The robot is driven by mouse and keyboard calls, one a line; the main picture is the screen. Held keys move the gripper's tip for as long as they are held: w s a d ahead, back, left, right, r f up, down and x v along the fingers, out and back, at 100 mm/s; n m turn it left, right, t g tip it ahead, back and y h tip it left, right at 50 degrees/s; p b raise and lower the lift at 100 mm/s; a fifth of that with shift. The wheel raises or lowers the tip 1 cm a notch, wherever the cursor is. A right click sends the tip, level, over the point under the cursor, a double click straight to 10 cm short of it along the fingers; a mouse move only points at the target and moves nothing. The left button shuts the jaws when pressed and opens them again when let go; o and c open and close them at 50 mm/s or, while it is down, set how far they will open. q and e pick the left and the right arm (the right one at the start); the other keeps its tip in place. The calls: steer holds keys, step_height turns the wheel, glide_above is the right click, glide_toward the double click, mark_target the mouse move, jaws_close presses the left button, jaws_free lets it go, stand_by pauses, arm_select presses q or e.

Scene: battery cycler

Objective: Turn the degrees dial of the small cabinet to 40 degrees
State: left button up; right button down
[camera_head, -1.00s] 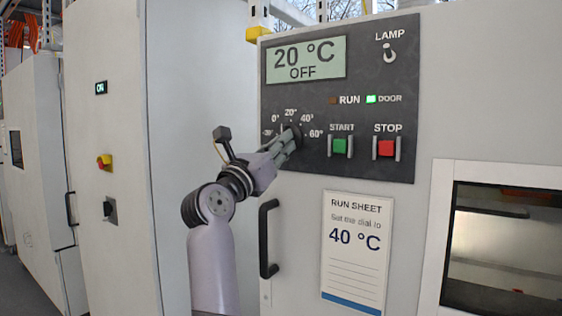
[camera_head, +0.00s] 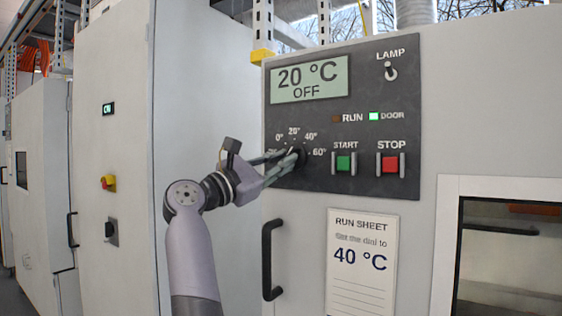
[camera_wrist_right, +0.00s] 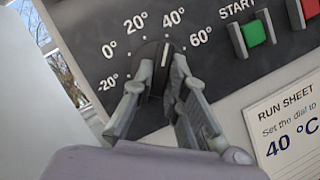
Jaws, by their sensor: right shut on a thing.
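The degrees dial (camera_wrist_right: 160,66) is a black knob with a white line on the small cabinet's dark panel (camera_head: 390,130). It also shows in the head view (camera_head: 299,155), partly behind the fingers. In the right wrist view its line points up and slightly right, in the 20° to 40° part of the scale; the exact mark is hard to tell. My right gripper (camera_wrist_right: 156,85) is shut on the dial, one finger on each side; it also shows in the head view (camera_head: 285,163). The display (camera_head: 309,79) reads 20 °C OFF. My left gripper is not in view.
Green START (camera_head: 344,164) and red STOP (camera_head: 390,164) buttons sit right of the dial, the LAMP switch (camera_head: 390,71) above them. A run sheet (camera_head: 362,262) reading 40 °C and a black handle (camera_head: 270,260) are below. The DOOR light is green; RUN is dim.

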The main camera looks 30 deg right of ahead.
steer(key=shift+m, duration=0.3)
steer(key=c, duration=1.6)
jaws_free()
steer(key=w+v, duration=0.1)
steer(key=v, duration=0.6)
steer(key=shift+s+a, duration=0.3)
steer(key=shift+s, duration=0.2)
